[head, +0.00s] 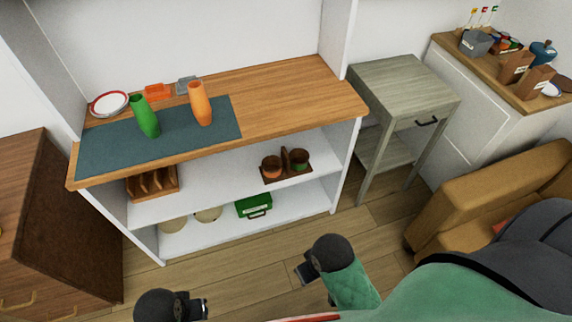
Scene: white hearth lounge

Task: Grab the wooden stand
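A brown wooden stand with upright dividers (152,184) sits on the upper inner shelf of the white unit, at its left end. A second dark wooden holder (287,178) stands on the same shelf further right, with two brown-and-green cups (271,167) in it. I cannot tell for sure which one the task means. My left gripper (203,309) is at the bottom edge, left of centre, low in front of the unit. My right gripper (303,270) is in front of the unit's right half. Both are apart from the stands, and their fingers are too small to read.
The wooden top (285,95) carries a green vase (145,117), an orange vase (200,103) and a plate (109,103). A green box (254,205) is on the bottom shelf. A grey side table (400,85), a tan armchair (485,190) and a brown cabinet (70,220) flank the unit.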

